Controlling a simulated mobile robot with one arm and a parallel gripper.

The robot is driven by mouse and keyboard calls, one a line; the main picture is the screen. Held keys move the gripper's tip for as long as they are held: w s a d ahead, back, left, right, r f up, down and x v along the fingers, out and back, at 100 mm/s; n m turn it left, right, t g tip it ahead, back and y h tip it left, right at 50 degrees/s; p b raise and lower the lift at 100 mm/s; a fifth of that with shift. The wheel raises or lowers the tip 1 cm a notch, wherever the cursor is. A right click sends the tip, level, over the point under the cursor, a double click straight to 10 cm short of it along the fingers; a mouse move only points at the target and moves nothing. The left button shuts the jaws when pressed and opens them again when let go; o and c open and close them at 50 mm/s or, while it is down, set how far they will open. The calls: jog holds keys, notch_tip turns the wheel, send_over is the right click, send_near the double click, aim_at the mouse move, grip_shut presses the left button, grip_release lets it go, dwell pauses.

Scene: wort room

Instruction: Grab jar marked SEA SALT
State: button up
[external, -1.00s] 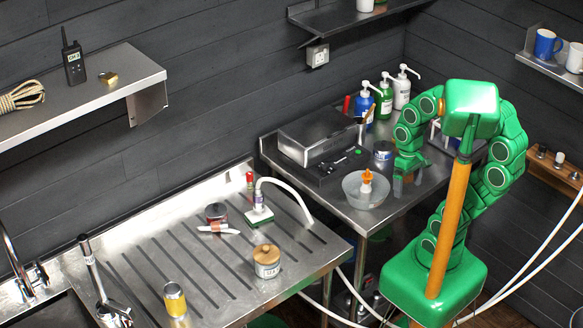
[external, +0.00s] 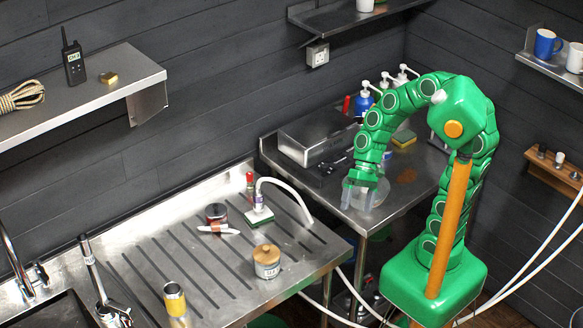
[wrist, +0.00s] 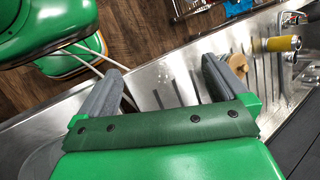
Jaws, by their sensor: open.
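A jar with a round wooden lid and a pale label (external: 267,262) stands upright near the front edge of the ribbed steel drainboard. Its label is too small to read. Its wooden lid (wrist: 238,64) shows in the wrist view, just beyond the right finger, which partly hides it. A darker jar (external: 216,213) stands farther back on the drainboard; I cannot read any label on it. My gripper (external: 357,200) is open and empty, above the near left part of the side table, right of the drainboard and apart from both jars. Its fingers (wrist: 162,70) are spread in the wrist view.
A yellow tumbler (external: 175,299) stands left of the wooden-lidded jar. A glass bowl (external: 366,196) is behind my fingers on the side table (external: 399,195). A gap separates table and drainboard.

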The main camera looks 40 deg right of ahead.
jog(key=w+a+f+m+y, duration=0.2)
jog(key=w+a+m+y, duration=0.1)
jog(key=a, duration=0.4)
jog(key=w+a+f+m+y, duration=0.1)
jog(key=w+a+m+y, duration=0.2)
jog(key=a, duration=0.4)
jog(key=m, duration=0.4)
send_near(270, 258)
jog(key=s+d+r, duration=0.1)
jog(key=d+r, duration=0.1)
jog(key=d, duration=0.1)
jog(key=f+m, duration=0.1)
jog(key=f, duration=0.1)
jog(key=w+a+f+m, duration=0.1)
jog(key=f, duration=0.1)
jog(key=w+a+f+m+t+y, duration=0.1)
jog(key=f+m, duration=0.1)
jog(key=shift+a, duration=0.1)
jog(key=shift+w+a+f+m+t, duration=0.2)
jog(key=shift+f+m+t, duration=0.1)
jog(key=shift+f+m, duration=0.2)
jog(key=shift+x, duration=3.85)
jog(key=shift+c, duration=0.2)
jog(key=c, duration=1.1)
